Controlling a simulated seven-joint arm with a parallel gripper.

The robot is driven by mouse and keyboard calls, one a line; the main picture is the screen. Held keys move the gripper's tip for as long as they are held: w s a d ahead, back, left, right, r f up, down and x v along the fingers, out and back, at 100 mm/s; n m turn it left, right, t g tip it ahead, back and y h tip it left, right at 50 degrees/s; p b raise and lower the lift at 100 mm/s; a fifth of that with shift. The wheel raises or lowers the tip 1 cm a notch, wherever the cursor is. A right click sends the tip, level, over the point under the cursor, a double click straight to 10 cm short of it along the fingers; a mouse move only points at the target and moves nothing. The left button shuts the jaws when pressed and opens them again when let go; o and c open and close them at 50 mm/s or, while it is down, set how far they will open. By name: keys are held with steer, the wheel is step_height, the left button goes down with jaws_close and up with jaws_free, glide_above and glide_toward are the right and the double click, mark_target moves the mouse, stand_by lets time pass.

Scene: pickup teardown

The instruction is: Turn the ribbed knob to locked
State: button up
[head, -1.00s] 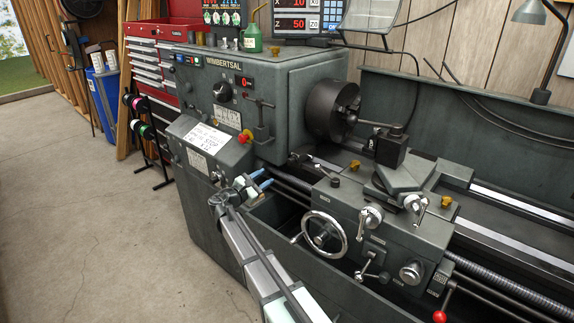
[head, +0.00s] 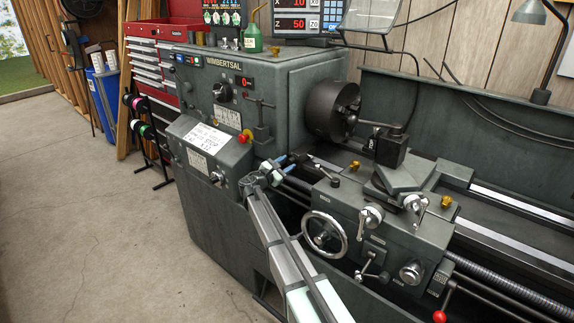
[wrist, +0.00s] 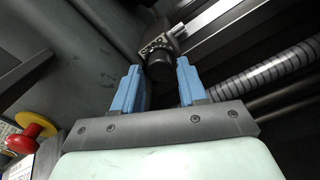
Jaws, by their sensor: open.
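A black cylindrical knob (wrist: 160,68) shows in the wrist view, on a bolted grey mount. I take it for the ribbed knob, but its ribs are too dark to make out. My gripper (wrist: 158,80) is open, its two blue fingers apart, one on each side of the knob in the picture. I cannot tell whether either finger touches it. In the head view my gripper (head: 280,162) is at the bed beside the headstock, just left of a small clamp with a rod (head: 322,163). The knob is not clear there.
The lathe headstock (head: 290,85) rises behind my gripper, with a red button (head: 243,139) at its left. The chuck (head: 332,110) is above right. The carriage handwheel (head: 324,233) is below right. The leadscrew (wrist: 270,75) runs right of the fingers in the wrist view.

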steer(key=shift+w+d, duration=0.3)
steer(key=shift+d, duration=0.05)
steer(key=c, duration=0.8)
steer(key=shift+o, duration=0.2)
